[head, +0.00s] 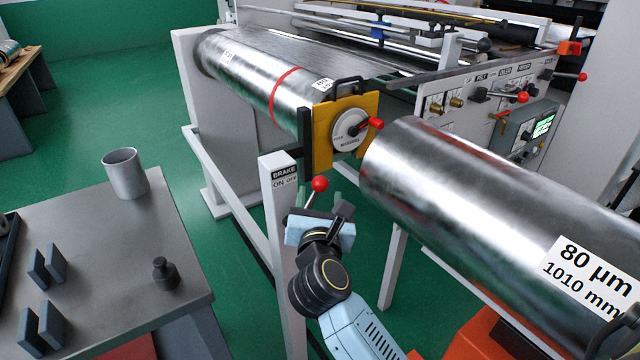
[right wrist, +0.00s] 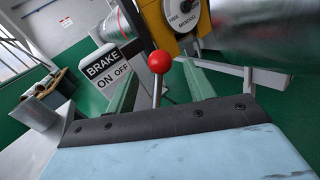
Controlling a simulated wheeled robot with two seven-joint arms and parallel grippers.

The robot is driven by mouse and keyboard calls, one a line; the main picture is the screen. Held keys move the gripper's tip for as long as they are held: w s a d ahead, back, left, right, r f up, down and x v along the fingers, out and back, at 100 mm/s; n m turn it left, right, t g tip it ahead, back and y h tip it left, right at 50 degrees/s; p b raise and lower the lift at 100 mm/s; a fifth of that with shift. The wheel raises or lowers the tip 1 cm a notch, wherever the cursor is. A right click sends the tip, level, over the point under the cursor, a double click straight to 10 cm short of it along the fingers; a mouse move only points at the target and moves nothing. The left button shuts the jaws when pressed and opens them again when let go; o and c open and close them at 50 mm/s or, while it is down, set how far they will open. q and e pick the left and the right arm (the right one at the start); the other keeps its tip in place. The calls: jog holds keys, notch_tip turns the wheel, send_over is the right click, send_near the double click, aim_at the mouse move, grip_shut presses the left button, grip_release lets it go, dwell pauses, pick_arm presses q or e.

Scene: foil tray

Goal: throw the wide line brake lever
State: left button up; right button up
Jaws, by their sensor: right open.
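The brake lever has a red ball knob (head: 320,184) on a thin metal stem, beside the post with the BRAKE ON/OFF label (head: 284,177). In the right wrist view the knob (right wrist: 159,62) and stem stand between my two green fingers, with visible gaps on both sides. The label (right wrist: 107,73) is just left of the knob there. My right gripper (head: 322,203) is open around the lever, its fingers partly hidden by the wrist in the head view. The lever's base is hidden behind my gripper. My left gripper is not in view.
A yellow chuck plate (head: 322,140) with a red-handled dial sits above the lever. A large foil roll (head: 480,180) lies close on the right. A grey table (head: 110,235) with a metal cup (head: 125,174) stands left. Green floor between table and post is clear.

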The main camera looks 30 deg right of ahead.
aim_at(320, 189)
jog(key=x, duration=0.4)
jog(key=shift+w+d, duration=0.15)
jog(key=shift+w, duration=0.05)
jog(key=shift+w+d, duration=0.3)
jog(key=shift+w, duration=0.15)
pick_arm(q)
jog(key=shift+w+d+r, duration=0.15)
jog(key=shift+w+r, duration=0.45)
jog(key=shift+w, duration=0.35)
pick_arm(e)
jog(key=shift+w, duration=0.1)
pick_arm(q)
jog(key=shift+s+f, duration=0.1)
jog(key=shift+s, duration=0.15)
pick_arm(e)
grip_shut()
